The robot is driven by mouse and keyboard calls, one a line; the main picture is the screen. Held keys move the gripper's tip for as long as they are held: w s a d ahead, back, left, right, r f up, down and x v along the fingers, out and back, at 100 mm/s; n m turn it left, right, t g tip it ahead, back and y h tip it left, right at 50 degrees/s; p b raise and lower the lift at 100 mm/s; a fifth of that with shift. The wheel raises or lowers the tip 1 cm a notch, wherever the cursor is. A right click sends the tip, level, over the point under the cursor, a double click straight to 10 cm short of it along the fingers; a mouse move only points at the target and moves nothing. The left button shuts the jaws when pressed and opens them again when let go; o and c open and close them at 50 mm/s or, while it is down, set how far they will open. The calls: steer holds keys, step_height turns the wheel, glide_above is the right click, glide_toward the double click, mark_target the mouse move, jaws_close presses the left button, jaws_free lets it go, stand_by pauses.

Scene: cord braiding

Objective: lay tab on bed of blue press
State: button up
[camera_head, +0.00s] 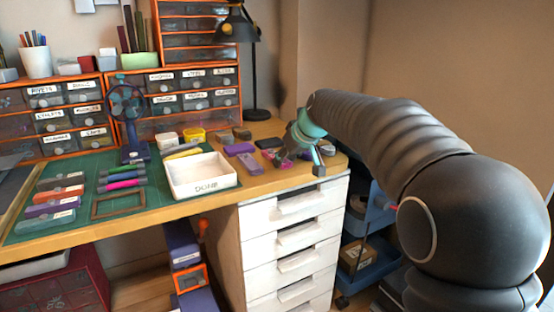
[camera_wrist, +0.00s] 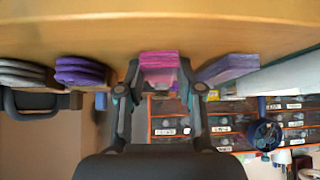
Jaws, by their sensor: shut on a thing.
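My gripper (camera_head: 310,150) is over the right end of the desk in the head view, pointing down. In the wrist view my gripper (camera_wrist: 160,72) has its two fingers on either side of a pink piece, the tab (camera_wrist: 159,60), and is shut on it. A purple block (camera_wrist: 228,68) is just right of the fingers in the wrist view, apart from the tab.
A white DONE tray (camera_head: 203,187) stands on the desk's front edge, left of my gripper. Purple pieces (camera_head: 248,163) lie between them. A dark blue fan (camera_head: 128,108) and labelled drawers (camera_head: 195,101) are behind. The green mat (camera_head: 150,200) has colored bars on it.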

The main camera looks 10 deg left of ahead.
steer(key=shift+r+p, duration=2.3)
steer(key=shift+r, duration=0.65)
